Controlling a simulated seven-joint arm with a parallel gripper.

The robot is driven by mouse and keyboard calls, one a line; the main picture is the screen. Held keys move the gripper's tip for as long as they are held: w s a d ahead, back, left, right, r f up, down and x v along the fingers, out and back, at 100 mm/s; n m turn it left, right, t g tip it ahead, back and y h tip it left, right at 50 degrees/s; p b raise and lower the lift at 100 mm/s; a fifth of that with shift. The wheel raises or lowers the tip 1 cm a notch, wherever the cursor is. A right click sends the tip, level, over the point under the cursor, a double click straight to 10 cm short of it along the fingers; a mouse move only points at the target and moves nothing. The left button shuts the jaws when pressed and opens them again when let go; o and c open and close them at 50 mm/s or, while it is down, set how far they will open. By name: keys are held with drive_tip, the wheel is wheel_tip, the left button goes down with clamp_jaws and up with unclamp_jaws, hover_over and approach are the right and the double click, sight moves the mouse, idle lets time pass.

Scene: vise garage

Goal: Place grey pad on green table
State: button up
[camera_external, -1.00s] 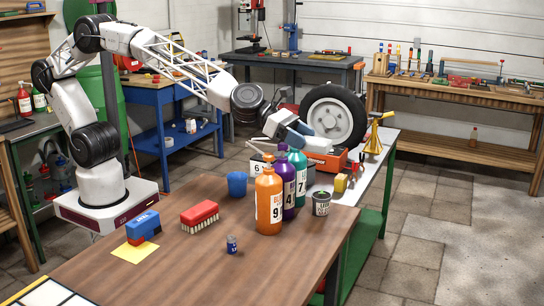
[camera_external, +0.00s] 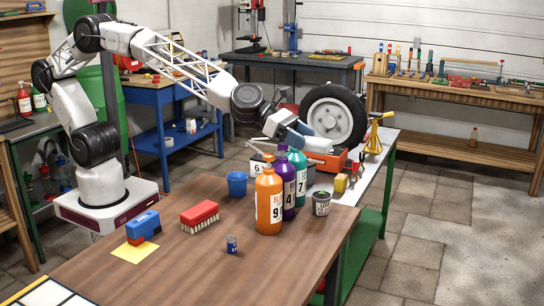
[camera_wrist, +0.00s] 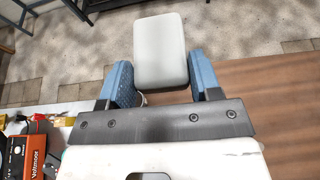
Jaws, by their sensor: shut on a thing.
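A light grey pad (camera_wrist: 162,50) with rounded corners is held between the two blue fingers of my gripper (camera_wrist: 162,84) in the wrist view. In the external view my gripper (camera_external: 296,134) is in the air behind the bottles, in front of the wheel. The green table (camera_external: 372,222) has green legs and a pale top, and stands right of and behind the brown table. Its pale top also shows at the left of the wrist view (camera_wrist: 52,113).
Orange (camera_external: 269,202), purple (camera_external: 289,182) and teal bottles stand close below my gripper on the brown table (camera_external: 180,265). A wheel (camera_external: 333,117), an orange-red box (camera_external: 325,160) and a yellow stand (camera_external: 374,138) are on or by the green table. Its front strip shows some bare room.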

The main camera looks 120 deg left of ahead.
drive_tip(key=d+f, duration=0.3)
drive_tip(key=d, duration=0.8)
drive_tip(key=n+g+y, duration=0.1)
drive_tip(key=n+y, duration=0.3)
drive_tip(key=y, duration=0.1)
hover_over(163, 267)
wheel_tip(163, 267, down, 19)
drive_tip(key=shift+s, duration=0.15)
drive_tip(key=shift+f, duration=0.1)
drive_tip(key=shift+f, duration=1.45)
drive_tip(key=shift+f, duration=0.1)
